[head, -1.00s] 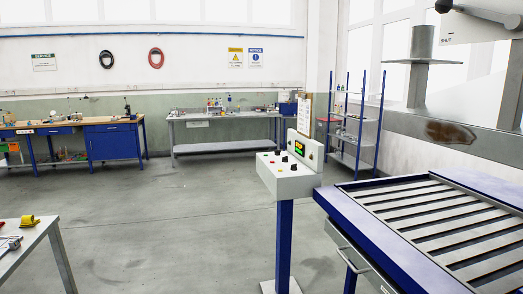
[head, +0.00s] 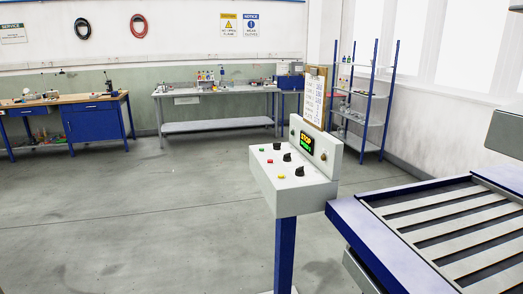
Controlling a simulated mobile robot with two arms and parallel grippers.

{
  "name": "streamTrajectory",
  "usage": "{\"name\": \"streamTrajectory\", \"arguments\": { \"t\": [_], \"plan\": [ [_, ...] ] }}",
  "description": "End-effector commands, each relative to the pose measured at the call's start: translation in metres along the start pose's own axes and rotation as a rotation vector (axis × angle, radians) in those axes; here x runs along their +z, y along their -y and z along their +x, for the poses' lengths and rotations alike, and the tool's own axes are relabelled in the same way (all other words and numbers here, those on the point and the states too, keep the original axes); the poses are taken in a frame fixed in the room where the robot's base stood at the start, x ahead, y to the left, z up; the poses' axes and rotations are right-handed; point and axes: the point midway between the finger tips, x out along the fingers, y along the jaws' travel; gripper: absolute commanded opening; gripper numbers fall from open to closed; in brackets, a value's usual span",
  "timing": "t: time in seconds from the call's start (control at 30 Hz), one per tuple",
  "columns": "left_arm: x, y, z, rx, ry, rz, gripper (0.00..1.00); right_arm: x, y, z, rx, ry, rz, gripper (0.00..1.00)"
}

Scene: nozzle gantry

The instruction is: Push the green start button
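The grey control panel (head: 290,190) stands on a blue post (head: 285,250) in the middle of the head view. A small green button (head: 262,149) sits on its sloped top, at the far end of a row with a red button (head: 270,161) and a yellow button (head: 281,177). Three black knobs (head: 287,157) stand beside the buttons. The upright back part holds a small display (head: 306,142) that seems to read STOP, with a smaller green line below. Neither of my grippers is in view.
A blue-framed slatted table (head: 345,221) stands just right of the panel. A clipboard (head: 314,97) shows behind the panel. A shelf rack (head: 376,100) and workbenches (head: 218,126) line the back. The floor (head: 150,220) left of the panel is open.

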Motion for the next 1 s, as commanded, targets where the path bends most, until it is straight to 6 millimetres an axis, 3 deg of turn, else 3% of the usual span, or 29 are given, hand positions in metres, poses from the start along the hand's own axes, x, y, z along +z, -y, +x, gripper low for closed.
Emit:
{"name": "streamTrajectory", "arguments": {
  "t": [0.17,0.53,1.0],
  "plan": [
    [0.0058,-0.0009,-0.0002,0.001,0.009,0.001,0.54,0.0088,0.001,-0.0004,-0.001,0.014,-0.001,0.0],
    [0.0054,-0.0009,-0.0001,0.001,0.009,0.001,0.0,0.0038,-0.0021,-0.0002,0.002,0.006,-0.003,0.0],
    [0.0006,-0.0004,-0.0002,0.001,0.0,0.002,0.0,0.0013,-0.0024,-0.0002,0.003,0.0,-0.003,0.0]
  ]
}}
